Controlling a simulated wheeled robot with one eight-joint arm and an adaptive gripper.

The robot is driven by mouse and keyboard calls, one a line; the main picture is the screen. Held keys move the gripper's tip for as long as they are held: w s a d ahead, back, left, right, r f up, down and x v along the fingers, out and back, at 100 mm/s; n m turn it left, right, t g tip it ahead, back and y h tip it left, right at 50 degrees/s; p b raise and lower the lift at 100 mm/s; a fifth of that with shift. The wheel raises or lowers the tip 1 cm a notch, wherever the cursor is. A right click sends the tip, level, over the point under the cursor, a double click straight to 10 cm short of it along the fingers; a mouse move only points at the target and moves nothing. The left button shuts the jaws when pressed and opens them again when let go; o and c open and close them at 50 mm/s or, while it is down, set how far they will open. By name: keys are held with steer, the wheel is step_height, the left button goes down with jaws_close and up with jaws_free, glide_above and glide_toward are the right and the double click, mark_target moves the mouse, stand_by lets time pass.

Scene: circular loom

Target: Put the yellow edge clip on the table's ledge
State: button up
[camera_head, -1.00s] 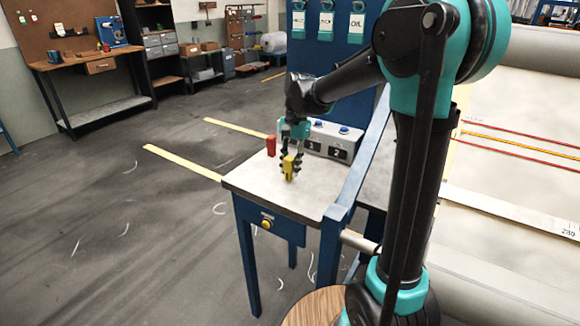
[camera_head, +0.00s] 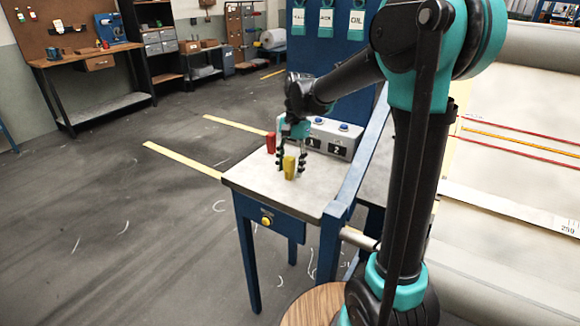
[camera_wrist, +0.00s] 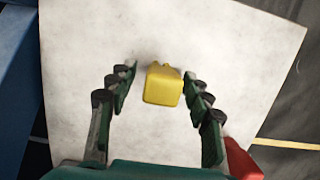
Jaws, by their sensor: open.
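The yellow edge clip (camera_head: 290,167) stands on the light top of the small blue table (camera_head: 262,187). In the wrist view the clip (camera_wrist: 163,84) lies between the tips of my gripper's fingers, with a gap on both sides. My gripper (camera_head: 290,163) is open around the clip, pointing down, close above the tabletop. The two fingers also show in the wrist view (camera_wrist: 160,88), spread apart and empty. I cannot tell which edge of the table is the ledge.
A red piece (camera_head: 270,143) stands on the table at the left back; it shows in the wrist view (camera_wrist: 241,160) near the right finger. A grey control box (camera_head: 333,138) with blue buttons stands behind. A blue rail (camera_head: 354,172) runs along the right side. The tabletop's front is clear.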

steer(key=v, duration=1.2)
